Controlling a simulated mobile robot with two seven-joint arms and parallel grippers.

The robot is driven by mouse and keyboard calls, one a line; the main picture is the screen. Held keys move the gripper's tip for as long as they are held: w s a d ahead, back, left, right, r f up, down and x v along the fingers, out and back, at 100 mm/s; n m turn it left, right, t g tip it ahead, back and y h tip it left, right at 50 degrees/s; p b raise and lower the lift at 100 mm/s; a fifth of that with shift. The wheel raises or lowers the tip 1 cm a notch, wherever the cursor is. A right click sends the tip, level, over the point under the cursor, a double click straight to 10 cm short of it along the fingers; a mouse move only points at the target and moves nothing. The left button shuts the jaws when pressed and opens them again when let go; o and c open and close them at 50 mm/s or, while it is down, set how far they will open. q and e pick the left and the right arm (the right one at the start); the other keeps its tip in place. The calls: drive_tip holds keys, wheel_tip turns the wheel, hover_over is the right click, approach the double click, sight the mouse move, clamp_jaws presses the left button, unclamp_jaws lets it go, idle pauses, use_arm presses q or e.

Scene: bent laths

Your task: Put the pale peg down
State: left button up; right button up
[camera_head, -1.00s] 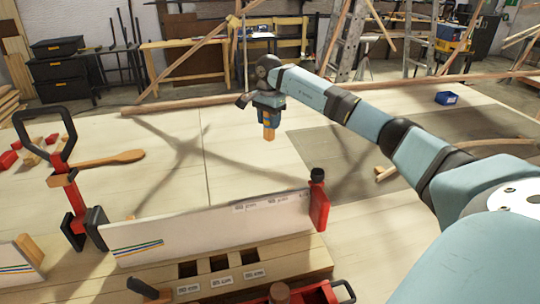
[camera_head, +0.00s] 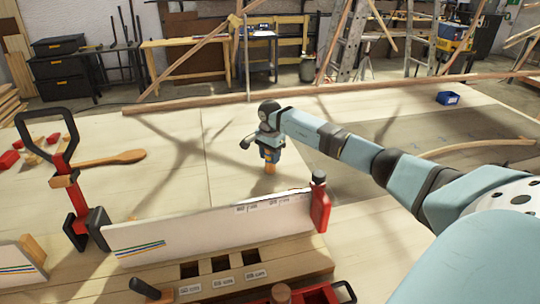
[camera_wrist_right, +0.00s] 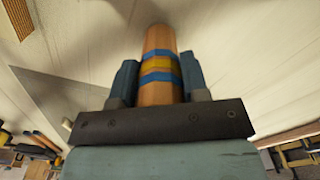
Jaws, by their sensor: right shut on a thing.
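I cannot tell whether that end touches the tabletop. My left gripper is not in view.
A wooden block (camera_head: 300,262) with three labelled square holes lies in front of the white board (camera_head: 215,228). The tabletop around my right gripper is mostly clear.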

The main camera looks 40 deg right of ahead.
drive_tip(key=shift+f, duration=0.1)
drive_tip(key=o, duration=1)
drive_tip(key=shift+c, duration=0.2)
